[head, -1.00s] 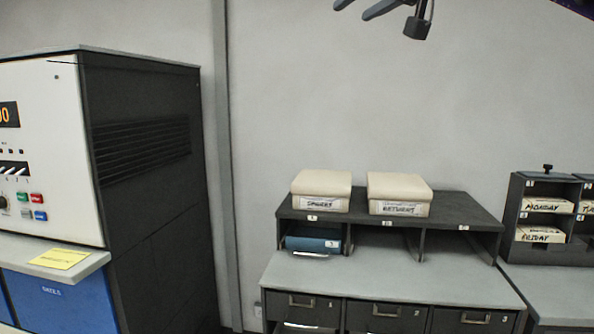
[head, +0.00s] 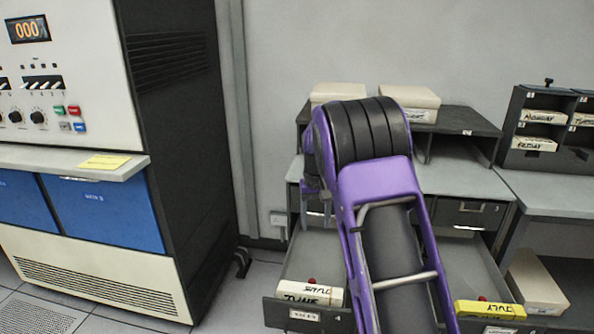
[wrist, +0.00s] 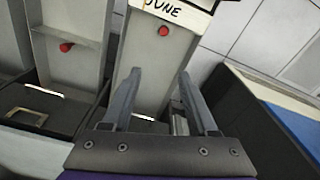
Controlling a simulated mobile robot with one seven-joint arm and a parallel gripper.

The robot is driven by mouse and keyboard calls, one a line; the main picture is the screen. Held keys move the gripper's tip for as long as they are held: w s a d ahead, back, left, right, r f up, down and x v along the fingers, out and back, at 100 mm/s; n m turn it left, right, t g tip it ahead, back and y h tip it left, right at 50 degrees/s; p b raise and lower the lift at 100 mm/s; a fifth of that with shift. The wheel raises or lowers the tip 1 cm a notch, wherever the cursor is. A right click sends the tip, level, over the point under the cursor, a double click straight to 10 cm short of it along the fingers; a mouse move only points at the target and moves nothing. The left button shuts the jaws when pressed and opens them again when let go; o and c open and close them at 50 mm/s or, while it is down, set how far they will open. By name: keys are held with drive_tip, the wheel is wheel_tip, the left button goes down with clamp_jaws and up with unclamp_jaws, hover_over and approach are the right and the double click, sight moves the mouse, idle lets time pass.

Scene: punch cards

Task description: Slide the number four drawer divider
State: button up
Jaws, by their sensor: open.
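Two long grey drawers stand pulled out low in the head view, the left one (head: 325,250) and the right one (head: 465,262). A red knob (head: 311,281) shows behind the white JUNE cards (head: 317,292) in the left drawer. Another red knob (head: 482,298) is behind yellow cards marked JULY (head: 490,309). In the wrist view, my gripper (wrist: 160,72) is open and empty, over the drawer with the JUNE cards (wrist: 172,12). The red knob (wrist: 163,31) lies beyond my fingertips, apart from them. I cannot read a number four on either divider.
The dark console (head: 175,130) stands left. A desk organiser (head: 470,121) carries pale boxes, and a rack (head: 545,150) holds labelled decks. A pale box (head: 537,283) lies right of the drawers. My arm hides much of the middle.

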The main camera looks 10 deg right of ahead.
sight(313, 280)
drive_tip(key=shift+g, duration=0.3)
drive_tip(key=f, duration=0.6)
drive_tip(key=f+b, duration=0.1)
drive_tip(key=f, duration=0.6)
drive_tip(key=s+f+b, duration=0.1)
drive_tip(key=f, duration=0.6)
drive_tip(key=shift+a, duration=0.3)
clamp_jaws()
drive_tip(key=shift+d, duration=0.15)
